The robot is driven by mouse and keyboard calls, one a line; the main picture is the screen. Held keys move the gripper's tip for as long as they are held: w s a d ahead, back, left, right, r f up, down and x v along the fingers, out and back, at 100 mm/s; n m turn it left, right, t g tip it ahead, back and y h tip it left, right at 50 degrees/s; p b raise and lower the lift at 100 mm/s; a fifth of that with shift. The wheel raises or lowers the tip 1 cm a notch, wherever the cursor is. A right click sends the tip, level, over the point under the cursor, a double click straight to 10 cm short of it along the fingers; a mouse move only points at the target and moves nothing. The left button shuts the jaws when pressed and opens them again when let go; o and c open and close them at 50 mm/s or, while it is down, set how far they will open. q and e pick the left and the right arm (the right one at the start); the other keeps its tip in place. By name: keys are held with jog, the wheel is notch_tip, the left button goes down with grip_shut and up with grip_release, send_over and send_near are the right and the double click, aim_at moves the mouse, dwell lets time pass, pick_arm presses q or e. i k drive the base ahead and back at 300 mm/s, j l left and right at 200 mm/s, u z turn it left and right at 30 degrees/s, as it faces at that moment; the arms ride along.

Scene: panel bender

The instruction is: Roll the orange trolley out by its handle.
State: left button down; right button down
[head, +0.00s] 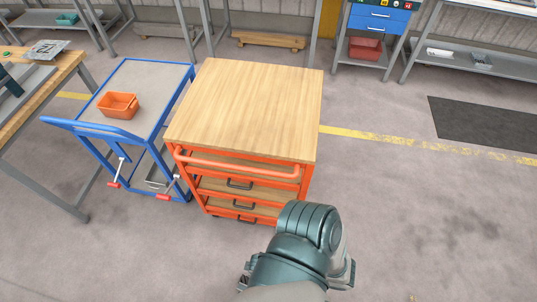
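The orange trolley (312,178) stands upright on the floor in the middle of the head view. It has a light wooden top (250,100) and several wood-fronted drawers with dark pulls. Its orange bar handle (240,170) runs across the near side below the top. A dark green arm link of mine rises from the bottom centre, in front of the trolley's lower right corner in the picture. Small metal parts show at both sides of this link, but whether fingers are open or shut is unclear. No gripper is seen on the handle. My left gripper cannot be made out.
A blue cart (135,75) holding an orange bin (118,105) stands close on the trolley's left. A wooden workbench (60,72) is at far left. Shelves and a blue drawer unit (372,20) line the back. Floor to the right is clear, with a dark mat (480,125).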

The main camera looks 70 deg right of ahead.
aim_at(256, 112)
jog(key=z, duration=2)
